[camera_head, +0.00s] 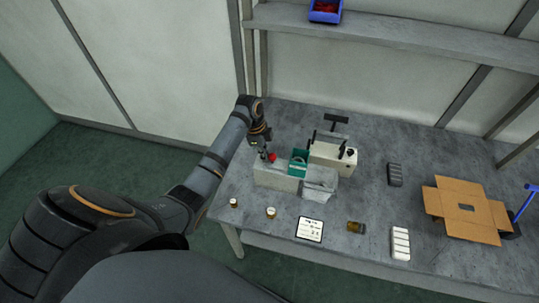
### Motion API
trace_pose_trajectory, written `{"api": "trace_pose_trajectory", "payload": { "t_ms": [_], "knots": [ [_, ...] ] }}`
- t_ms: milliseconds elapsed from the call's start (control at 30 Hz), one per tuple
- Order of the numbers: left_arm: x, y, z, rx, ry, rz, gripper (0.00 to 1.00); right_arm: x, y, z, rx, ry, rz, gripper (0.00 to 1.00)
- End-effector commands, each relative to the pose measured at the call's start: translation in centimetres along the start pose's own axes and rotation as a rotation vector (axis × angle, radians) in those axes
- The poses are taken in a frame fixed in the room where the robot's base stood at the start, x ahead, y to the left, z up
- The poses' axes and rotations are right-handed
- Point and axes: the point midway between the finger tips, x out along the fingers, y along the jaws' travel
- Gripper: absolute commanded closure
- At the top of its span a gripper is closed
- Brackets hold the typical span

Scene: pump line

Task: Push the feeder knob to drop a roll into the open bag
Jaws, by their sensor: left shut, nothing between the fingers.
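The feeder (276,177) is a pale grey block near the left end of the grey table. Its red knob (272,157) shows at the top. My left gripper (265,155) is shut and empty, pointing down just left of the knob; whether it touches the knob I cannot tell. A green holder (298,162) stands right of the knob. The bag (319,182) looks like a pale grey open pouch at the feeder's right end. No roll can be made out for sure. My right gripper is not in view.
A cream machine (333,157) stands behind the bag. Two small jars (271,212) (233,203), a label card (310,229), an amber jar (356,227), white pack (401,243), dark grey pack (394,174) and open carton (466,208) lie around.

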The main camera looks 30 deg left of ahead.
Motion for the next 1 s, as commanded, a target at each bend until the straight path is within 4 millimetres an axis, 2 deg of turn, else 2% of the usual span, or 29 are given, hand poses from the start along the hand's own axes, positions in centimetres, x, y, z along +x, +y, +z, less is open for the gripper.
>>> {"api": "trace_pose_trajectory", "payload": {
  "t_ms": [1000],
  "knots": [
    [-1.5,0.0,7.1,-0.002,-0.002,0.001,1.0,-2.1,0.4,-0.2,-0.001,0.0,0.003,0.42]
  ]
}}
